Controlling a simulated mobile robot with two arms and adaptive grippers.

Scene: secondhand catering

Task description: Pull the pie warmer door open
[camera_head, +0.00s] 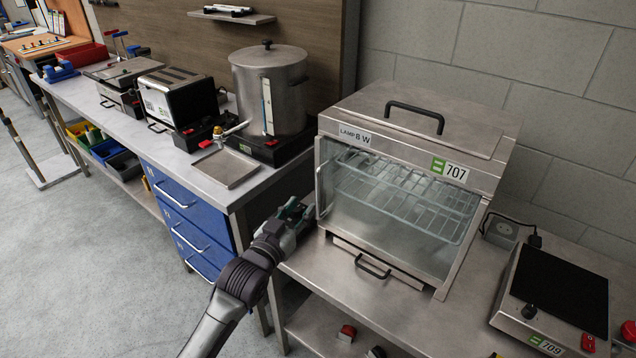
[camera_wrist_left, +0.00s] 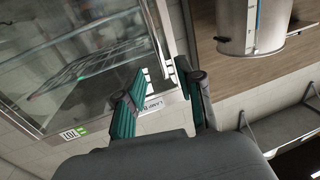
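A slim vertical handle (camera_head: 319,180) shows at the door's left edge. My left gripper (camera_head: 297,217) is beside the lower left front corner. In the left wrist view, its two green-padded fingers (camera_wrist_left: 162,102) are apart, near the warmer's metal edge (camera_wrist_left: 158,45). I cannot tell whether they touch it or have the handle between them. My right gripper is not in view.
A black handle (camera_head: 372,267) sits on the low front tray below the glass. A hot plate (camera_head: 555,290) stands to the right. A large pot (camera_head: 270,90) and a flat tray (camera_head: 225,168) are on the left bench. The floor left of my arm is clear.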

